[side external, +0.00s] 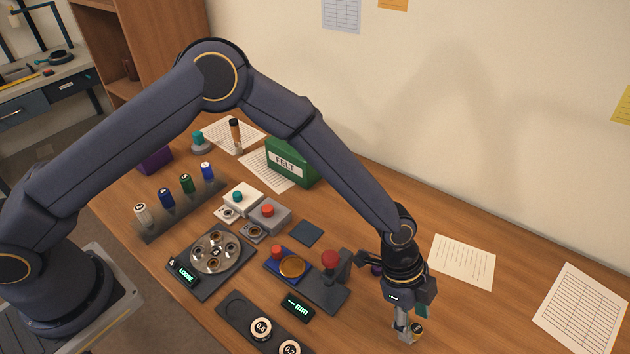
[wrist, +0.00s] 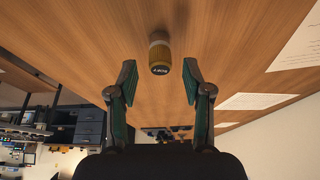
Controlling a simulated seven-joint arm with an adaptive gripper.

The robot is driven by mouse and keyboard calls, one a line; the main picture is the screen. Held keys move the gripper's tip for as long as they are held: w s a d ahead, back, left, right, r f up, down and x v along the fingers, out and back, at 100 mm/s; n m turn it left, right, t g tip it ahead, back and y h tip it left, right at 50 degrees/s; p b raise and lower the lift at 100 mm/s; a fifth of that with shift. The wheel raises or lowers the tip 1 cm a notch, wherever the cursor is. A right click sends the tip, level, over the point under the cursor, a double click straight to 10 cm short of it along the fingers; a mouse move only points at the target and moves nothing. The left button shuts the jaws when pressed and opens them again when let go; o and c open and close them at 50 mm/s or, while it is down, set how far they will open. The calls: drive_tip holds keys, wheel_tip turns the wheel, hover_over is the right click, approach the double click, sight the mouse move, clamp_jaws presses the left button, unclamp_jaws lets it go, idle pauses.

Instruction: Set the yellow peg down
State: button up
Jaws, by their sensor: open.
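The yellow peg (wrist: 160,55) is a short yellow cylinder with a dark, lettered end face. In the wrist view it stands on the bare wood, centred between my fingertips and just beyond them. It also shows in the side view, low at the right (side external: 417,328), partly hidden by a finger. My gripper (wrist: 159,72) is open, with a clear gap on both sides of the peg. In the side view my gripper (side external: 408,325) points down at the table's front right.
A dark tray with round weights (side external: 261,328), a press with a red knob (side external: 330,260) and a round multi-hole plate (side external: 215,252) lie to the left. A green FELT box (side external: 291,162) stands behind. Paper sheets (side external: 463,261) lie to the right, with bare wood around them.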

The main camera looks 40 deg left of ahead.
drive_tip(key=a+r+n+t+y, duration=0.35)
drive_tip(key=a+r+n, duration=0.45)
drive_tip(key=a+r, duration=1.7)
drive_tip(key=s+a+r+n+t+y, duration=0.1)
drive_tip(key=s+a+r+n, duration=0.3)
drive_tip(key=s+a+n, duration=0.7)
drive_tip(key=s+a+t, duration=0.1)
drive_tip(key=s+a, duration=0.2)
drive_tip(key=a, duration=0.2)
drive_tip(key=shift+s+a+r, duration=0.3)
drive_tip(key=shift+a+r, duration=0.05)
drive_tip(key=shift+r, duration=0.05)
